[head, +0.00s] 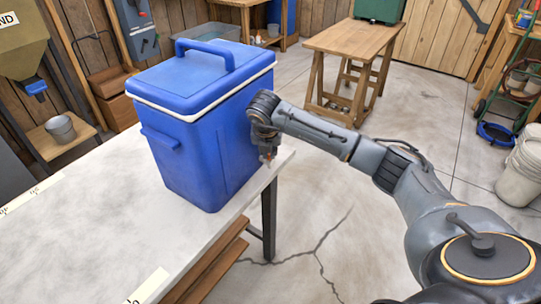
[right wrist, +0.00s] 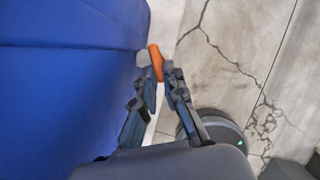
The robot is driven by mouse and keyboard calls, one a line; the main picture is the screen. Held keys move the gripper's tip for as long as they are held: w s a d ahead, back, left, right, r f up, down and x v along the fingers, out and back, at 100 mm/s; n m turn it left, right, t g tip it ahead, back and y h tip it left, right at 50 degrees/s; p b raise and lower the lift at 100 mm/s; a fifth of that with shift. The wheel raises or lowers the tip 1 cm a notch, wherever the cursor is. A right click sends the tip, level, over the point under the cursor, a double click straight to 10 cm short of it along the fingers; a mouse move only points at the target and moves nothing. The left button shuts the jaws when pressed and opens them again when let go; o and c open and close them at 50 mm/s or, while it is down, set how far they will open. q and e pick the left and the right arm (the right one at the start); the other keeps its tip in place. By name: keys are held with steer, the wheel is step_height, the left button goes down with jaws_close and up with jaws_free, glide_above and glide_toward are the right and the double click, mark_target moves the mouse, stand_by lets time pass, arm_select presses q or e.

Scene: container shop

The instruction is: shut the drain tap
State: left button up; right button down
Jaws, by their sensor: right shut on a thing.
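A blue cooler (head: 205,130) with a white-edged blue lid stands upright on the pale table at the left. It fills the left of the right wrist view (right wrist: 60,70). Its drain tap has an orange lever (right wrist: 156,62) and a light grey body (right wrist: 142,59) beside the cooler's wall. My right gripper (right wrist: 159,78) is shut on the orange lever, with one finger on each side. In the head view my right gripper (head: 267,152) points down at the cooler's right side and hides most of the tap. My left gripper is out of view.
The pale table (head: 85,215) has bare top in front of the cooler, and its right edge is close to the tap. A wooden worktable (head: 350,40) stands behind. White buckets (head: 522,165) stand at the right. The cracked floor between is open.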

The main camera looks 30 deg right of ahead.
steer(key=shift+w+a+m+g+h+b, duration=0.15)
steer(key=shift+m+g+h+b, duration=0.25)
steer(key=shift+m, duration=0.7)
steer(key=c, duration=1.4)
jaws_free()
steer(key=shift+r, duration=0.1)
steer(key=v, duration=1.1)
steer(key=shift+a+r, duration=0.1)
steer(key=shift+r, duration=0.3)
